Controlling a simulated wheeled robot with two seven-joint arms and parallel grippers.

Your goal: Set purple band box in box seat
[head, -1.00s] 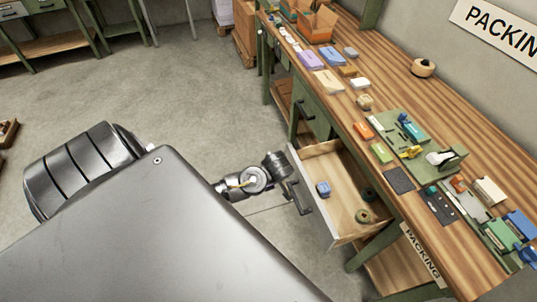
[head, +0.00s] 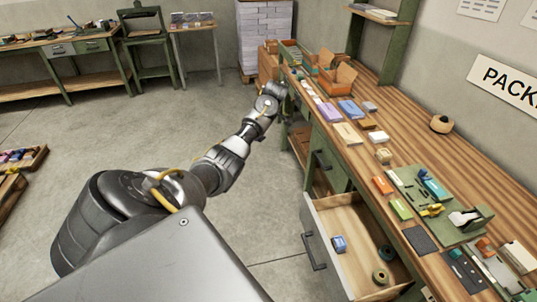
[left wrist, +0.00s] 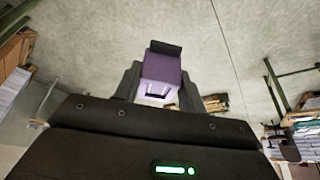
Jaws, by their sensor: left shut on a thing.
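My left gripper (left wrist: 158,92) is shut on a purple box (left wrist: 162,72) in the left wrist view. The box sits between the fingers, with a pale slotted face toward the camera and a dark piece at its far end. In the head view my left gripper (head: 285,95) is beside the far part of the bench; the box in it cannot be made out there. A green fixture (head: 450,222) with a teal block and a yellow part stands on the bench; I cannot tell whether it is the box seat. My right gripper is not in view.
A wooden workbench (head: 425,140) carries a lilac box (head: 328,113), a blue box (head: 350,109) and several small blocks. An orange carton (head: 338,80) stands farther back.

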